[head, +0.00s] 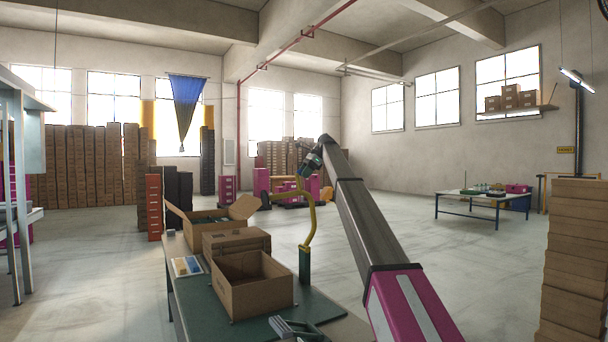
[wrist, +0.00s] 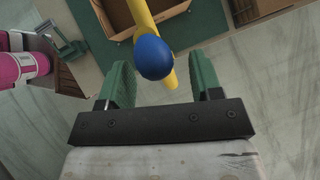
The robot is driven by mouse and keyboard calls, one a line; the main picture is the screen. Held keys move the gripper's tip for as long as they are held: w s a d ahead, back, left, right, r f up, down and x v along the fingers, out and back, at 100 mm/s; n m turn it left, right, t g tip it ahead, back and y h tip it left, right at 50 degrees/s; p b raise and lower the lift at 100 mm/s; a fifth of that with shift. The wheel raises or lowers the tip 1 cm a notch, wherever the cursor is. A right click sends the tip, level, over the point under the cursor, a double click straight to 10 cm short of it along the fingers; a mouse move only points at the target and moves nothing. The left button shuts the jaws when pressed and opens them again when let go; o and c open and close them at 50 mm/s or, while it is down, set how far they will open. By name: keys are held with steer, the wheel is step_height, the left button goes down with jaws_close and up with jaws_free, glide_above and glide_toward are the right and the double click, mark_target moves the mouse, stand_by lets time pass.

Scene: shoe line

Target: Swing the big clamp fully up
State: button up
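The big clamp shows in the head view as a curved yellow lever (head: 309,226) rising from a green base (head: 305,262) at the table's right side. In the wrist view the yellow lever (wrist: 143,14) ends in a blue ball knob (wrist: 154,58). My gripper (wrist: 163,78) is open, its two green fingers apart on either side of the knob, with visible gaps. Whether the knob lies fully at fingertip depth is hard to tell.
An open cardboard box (head: 252,297) stands on the green-topped table (head: 206,311) beside the lever, with a closed box (head: 236,241) and another open box (head: 240,208) behind. A grey tool-like object (head: 292,328) lies at the front edge.

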steer(key=shift+r, duration=0.15)
steer(key=v, duration=1)
steer(key=shift+d+r, duration=0.15)
steer(key=shift+d, duration=0.1)
steer(key=shift+d, duration=0.1)
